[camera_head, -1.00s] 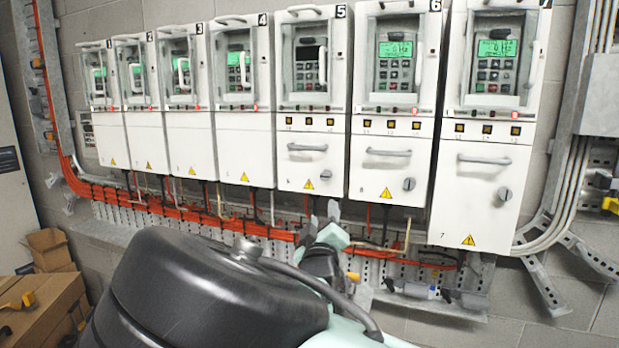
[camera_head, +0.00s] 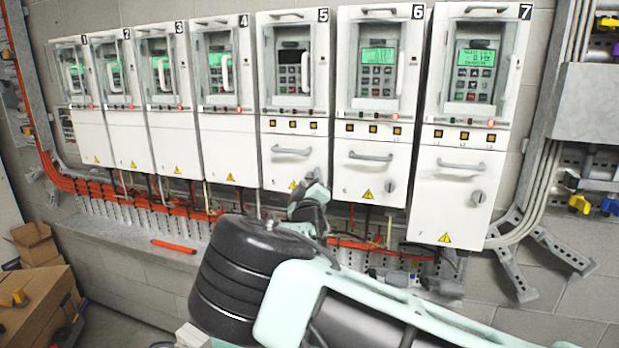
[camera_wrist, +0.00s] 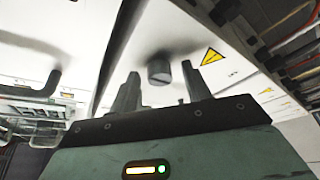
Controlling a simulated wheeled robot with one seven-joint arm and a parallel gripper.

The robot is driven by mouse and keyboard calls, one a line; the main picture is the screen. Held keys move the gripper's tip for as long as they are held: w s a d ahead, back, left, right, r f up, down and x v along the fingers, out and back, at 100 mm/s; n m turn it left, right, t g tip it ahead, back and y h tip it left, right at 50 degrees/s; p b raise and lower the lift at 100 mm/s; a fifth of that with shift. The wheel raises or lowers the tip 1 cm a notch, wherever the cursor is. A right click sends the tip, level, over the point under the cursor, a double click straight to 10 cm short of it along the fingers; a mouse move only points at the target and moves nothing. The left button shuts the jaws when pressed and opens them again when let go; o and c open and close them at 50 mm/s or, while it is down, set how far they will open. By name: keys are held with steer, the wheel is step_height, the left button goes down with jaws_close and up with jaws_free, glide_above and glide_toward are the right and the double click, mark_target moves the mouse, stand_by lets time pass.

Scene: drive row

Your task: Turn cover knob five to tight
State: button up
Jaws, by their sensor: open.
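Drive five (camera_head: 292,100) is the white unit with the dark display. Its lower cover has a handle (camera_head: 291,151) and a warning triangle (camera_head: 294,185). The cover knob is hidden behind my gripper (camera_head: 312,190) in the head view. In the wrist view, a round grey knob (camera_wrist: 159,70) stands out from the white cover, near a yellow warning triangle (camera_wrist: 211,56). My gripper (camera_wrist: 160,82) is open and empty, its two fingers pointing at the cover with the knob showing in the gap between them. I cannot tell how far the fingertips are from it, nor which way the knob is turned.
Drive six (camera_head: 372,160) and drive seven (camera_head: 468,180) stand to the right with similar handles and knobs. Orange cables (camera_head: 90,188) and a perforated metal tray run below the drives. Cardboard boxes (camera_head: 35,290) stand at lower left. Yellow and blue items hang at far right.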

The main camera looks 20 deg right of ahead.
steer(key=c, duration=1)
